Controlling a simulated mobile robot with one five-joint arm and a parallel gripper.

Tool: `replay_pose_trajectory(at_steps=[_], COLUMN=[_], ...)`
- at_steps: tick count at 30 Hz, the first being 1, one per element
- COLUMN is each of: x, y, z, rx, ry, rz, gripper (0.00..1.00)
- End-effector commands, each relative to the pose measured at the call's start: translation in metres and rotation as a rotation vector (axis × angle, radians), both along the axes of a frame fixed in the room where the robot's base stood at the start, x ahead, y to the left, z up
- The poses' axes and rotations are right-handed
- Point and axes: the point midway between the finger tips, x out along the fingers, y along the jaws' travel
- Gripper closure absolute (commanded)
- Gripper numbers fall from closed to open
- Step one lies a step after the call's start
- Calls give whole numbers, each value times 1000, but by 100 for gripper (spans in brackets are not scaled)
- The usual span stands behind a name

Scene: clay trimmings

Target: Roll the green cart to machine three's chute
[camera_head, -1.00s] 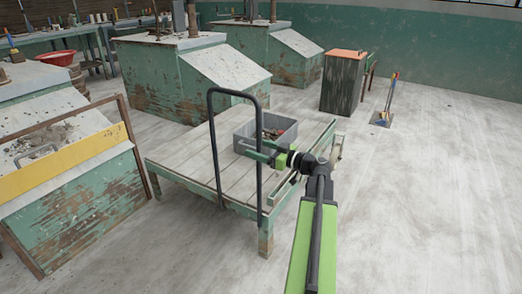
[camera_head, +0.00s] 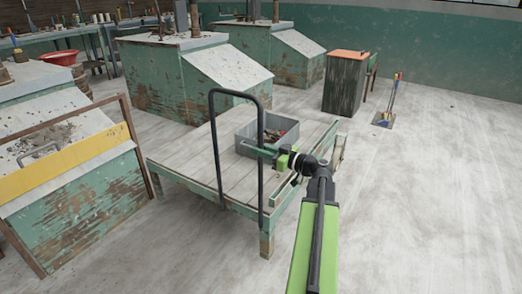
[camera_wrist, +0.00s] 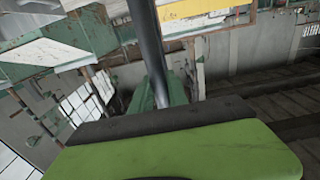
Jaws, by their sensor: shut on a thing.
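The green cart (camera_head: 185,179) has a worn plank deck, green legs and a tall black hoop handle (camera_head: 210,150) at its near end. My gripper (camera_head: 259,151) is shut on the right upright of that handle, a little above deck level. The upright also shows in the wrist view (camera_wrist: 148,45) as a dark bar running down to my jaws (camera_wrist: 160,105). A grey bin (camera_head: 243,136) with small pieces in it sits on the deck. Several green machines stand to the left and behind: a near one (camera_head: 75,205), a middle one (camera_head: 155,85) and a far one (camera_head: 255,45). No numbers are readable.
The near machine's yellow board (camera_head: 70,160) and brown frame stand close left of the cart. A dark cabinet (camera_head: 342,90) with an orange top and a dustpan with long-handled tools (camera_head: 385,118) stand behind right. The floor on the right is clear.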

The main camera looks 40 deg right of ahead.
Motion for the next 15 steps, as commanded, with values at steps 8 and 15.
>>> replay_pose_trajectory(at_steps=[8,15], x=[-10,-17], y=[38,65], z=[-1,-1], rx=[-2,-2], ry=[4,4], rz=[14,14], gripper=[100,100])
